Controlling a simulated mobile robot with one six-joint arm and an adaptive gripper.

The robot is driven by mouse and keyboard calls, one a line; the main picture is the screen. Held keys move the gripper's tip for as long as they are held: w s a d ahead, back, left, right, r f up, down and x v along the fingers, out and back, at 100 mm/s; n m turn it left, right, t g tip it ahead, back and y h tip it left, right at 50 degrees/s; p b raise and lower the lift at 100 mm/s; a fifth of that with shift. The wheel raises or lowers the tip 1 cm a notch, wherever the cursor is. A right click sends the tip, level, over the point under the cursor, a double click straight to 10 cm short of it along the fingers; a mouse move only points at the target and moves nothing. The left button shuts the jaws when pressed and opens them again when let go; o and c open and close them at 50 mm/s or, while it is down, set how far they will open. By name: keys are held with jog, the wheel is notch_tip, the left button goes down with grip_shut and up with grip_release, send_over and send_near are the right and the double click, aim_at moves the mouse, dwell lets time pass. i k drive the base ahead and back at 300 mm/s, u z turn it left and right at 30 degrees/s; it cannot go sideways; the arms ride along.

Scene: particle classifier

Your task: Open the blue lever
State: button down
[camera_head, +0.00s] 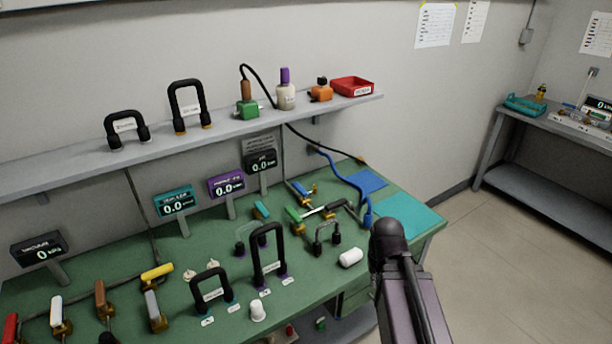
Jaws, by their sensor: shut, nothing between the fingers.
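A small blue-handled lever (299,187) on a brass body stands near the back of the green bench, below and to the right of the digital displays. It is small in the picture, so its exact handle angle is hard to tell. A part of my arm (405,290) with a black rounded end rises from the bottom, right of the middle, over the front right of the bench. I cannot make out my gripper's fingers. The arm part is apart from the blue lever in the picture, to its lower right.
A green-handled lever (293,215) and a teal-handled one (261,210) stand close to the blue lever. A blue hose (347,182) runs to its right. Black U-shaped handles (268,250) stand in front. A shelf (215,133) hangs above the bench. Floor is clear at right.

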aim_at(296, 185)
jog(key=z, duration=0.15)
jog(key=i, duration=0.85)
jog(key=z, duration=0.35)
